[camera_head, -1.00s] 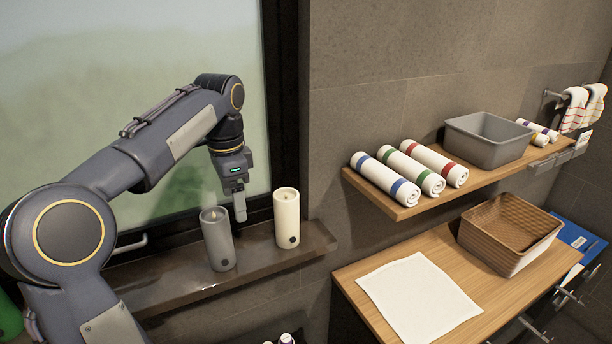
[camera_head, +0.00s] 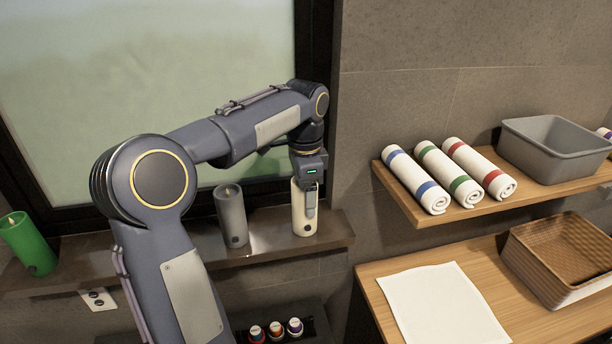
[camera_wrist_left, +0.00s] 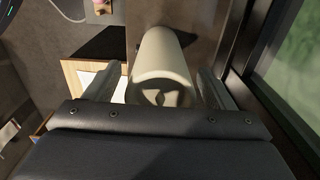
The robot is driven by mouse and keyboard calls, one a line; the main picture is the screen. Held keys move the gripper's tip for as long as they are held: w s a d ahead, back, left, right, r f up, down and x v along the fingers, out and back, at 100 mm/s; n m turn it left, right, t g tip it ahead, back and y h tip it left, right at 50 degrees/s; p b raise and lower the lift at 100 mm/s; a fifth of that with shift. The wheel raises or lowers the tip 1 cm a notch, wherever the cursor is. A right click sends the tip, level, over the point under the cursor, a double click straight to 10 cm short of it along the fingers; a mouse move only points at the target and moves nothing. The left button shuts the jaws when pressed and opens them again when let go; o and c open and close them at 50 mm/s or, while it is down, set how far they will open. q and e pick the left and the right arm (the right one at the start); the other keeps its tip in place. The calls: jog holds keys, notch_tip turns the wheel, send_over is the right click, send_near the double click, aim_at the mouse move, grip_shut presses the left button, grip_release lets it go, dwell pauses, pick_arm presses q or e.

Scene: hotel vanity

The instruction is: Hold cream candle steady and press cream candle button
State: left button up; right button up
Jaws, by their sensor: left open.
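The cream candle (camera_head: 298,222) stands upright on the dark window ledge (camera_head: 190,246). Its round dark button (camera_head: 309,229) shows low on the front. My left gripper (camera_head: 309,200) is over the candle from above, with one finger in front of it and hiding part of its upper side. In the left wrist view the candle (camera_wrist_left: 162,58) lies between the two open fingers, with a gap visible on the left side. Contact on the right side is hard to tell. My right gripper is out of view.
A grey candle (camera_head: 231,215) stands close left of the cream one, and a green candle (camera_head: 27,243) stands at the ledge's far left. The dark window frame (camera_head: 316,60) is behind. Rolled towels (camera_head: 417,180) lie on a shelf to the right.

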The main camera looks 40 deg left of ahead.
pick_arm(q)
jog(key=shift+f, duration=0.9)
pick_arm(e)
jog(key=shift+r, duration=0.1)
pick_arm(q)
jog(key=shift+c, duration=0.5)
jog(key=c, duration=1.1)
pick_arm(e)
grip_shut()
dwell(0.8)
